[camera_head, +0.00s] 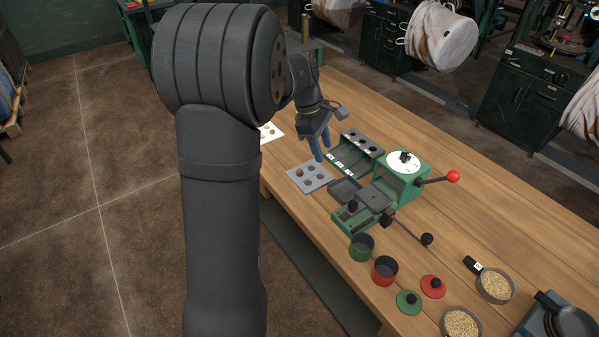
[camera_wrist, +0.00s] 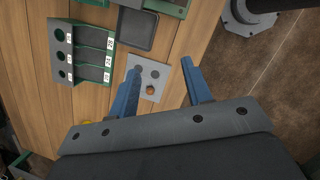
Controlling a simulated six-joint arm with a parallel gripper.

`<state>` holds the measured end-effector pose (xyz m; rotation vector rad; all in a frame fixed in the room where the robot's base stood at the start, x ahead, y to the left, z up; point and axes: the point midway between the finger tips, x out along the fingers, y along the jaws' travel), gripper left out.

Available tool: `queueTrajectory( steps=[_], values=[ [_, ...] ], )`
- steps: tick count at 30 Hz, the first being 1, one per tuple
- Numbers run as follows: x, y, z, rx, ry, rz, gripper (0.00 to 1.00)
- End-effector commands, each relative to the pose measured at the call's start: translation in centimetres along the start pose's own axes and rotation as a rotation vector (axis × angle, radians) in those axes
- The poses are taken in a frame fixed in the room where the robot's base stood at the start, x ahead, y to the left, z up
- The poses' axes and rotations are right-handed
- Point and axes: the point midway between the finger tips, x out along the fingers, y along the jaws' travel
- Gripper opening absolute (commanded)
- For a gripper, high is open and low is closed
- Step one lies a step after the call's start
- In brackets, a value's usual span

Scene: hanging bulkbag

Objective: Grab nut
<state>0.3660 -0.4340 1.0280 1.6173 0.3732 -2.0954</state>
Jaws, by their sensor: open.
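A small round brown nut (camera_head: 300,173) sits on a grey plate with dark round recesses (camera_head: 322,171) near the bench's left edge. In the wrist view the nut (camera_wrist: 151,90) lies on the plate (camera_wrist: 147,61), between the lines of my two blue fingers and nearer the left one. My gripper (camera_head: 321,151) is open and empty, pointing down above the far right part of the plate. In the wrist view the fingers of my gripper (camera_wrist: 160,67) are wide apart, and the left one hides part of the plate.
A green sorting rack (camera_head: 355,150) stands right beside the plate, with a dark tray (camera_head: 344,190) nearby. A green press with a red-knobbed lever (camera_head: 405,178) stands further right. A white card (camera_head: 269,132) lies behind. Green and red pots (camera_head: 384,270) stand in front.

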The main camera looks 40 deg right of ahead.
Motion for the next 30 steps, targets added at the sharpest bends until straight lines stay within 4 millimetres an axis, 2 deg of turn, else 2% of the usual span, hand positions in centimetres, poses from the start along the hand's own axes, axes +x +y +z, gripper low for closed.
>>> queueTrajectory(
  steps=[1,6,11,14,17,30],
  values=[
    [0.1,1.8,-1.7,0.080,0.038,-0.013,0.45],
    [-0.3,6.1,-6.7,0.340,0.161,-0.073,0.45],
    [-0.6,8.4,-9.6,0.487,0.230,-0.121,0.45],
    [-0.5,8.8,-10.4,0.524,0.248,-0.137,0.45],
    [0.5,8.8,-10.9,0.532,0.250,-0.143,0.45],
    [9.2,8.1,-13.3,0.529,0.249,-0.141,0.45]
  ],
)
